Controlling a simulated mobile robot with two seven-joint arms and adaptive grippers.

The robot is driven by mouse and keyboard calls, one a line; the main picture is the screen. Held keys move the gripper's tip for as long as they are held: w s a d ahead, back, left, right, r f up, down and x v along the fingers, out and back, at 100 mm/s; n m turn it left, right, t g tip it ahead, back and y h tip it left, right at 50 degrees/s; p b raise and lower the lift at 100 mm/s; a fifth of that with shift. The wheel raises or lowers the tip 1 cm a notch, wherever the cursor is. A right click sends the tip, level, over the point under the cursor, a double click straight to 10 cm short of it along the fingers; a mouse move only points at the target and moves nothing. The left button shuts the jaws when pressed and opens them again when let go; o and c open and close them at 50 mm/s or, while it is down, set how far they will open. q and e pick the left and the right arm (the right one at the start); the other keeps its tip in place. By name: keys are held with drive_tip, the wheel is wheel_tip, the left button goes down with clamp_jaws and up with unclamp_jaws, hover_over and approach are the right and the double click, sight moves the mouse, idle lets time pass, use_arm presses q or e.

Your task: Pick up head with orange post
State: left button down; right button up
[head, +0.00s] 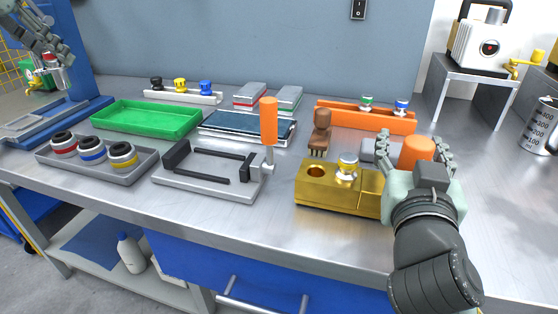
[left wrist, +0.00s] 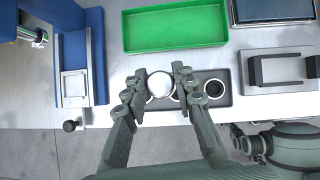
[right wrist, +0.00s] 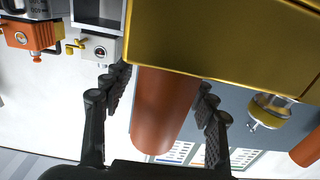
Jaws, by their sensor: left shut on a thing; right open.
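The thick orange post (head: 418,152) stands at the right end of the brass-coloured block (head: 325,192). In the right wrist view the post (right wrist: 162,105) lies between the fingers, beside the brass block (right wrist: 220,35). My right gripper (head: 414,138) is open, with one finger on each side of the post. I cannot tell whether either finger touches it. My left gripper (head: 58,68) is at the far upper left, shut on a silvery round part (left wrist: 160,85) and above the bench.
A small knobbed fitting (head: 347,167) sits on the brass block. A clamp fixture with a slim orange handle (head: 268,120) stands left of it. A grey tray (head: 130,178) holds three rings. A green tray (head: 147,118) and an orange rack (head: 365,116) lie behind.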

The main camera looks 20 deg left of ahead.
drive_tip(key=shift+s+r, duration=0.1)
drive_tip(key=shift+s, duration=0.05)
clamp_jaws()
idle(0.4)
drive_tip(key=shift+r, duration=0.15)
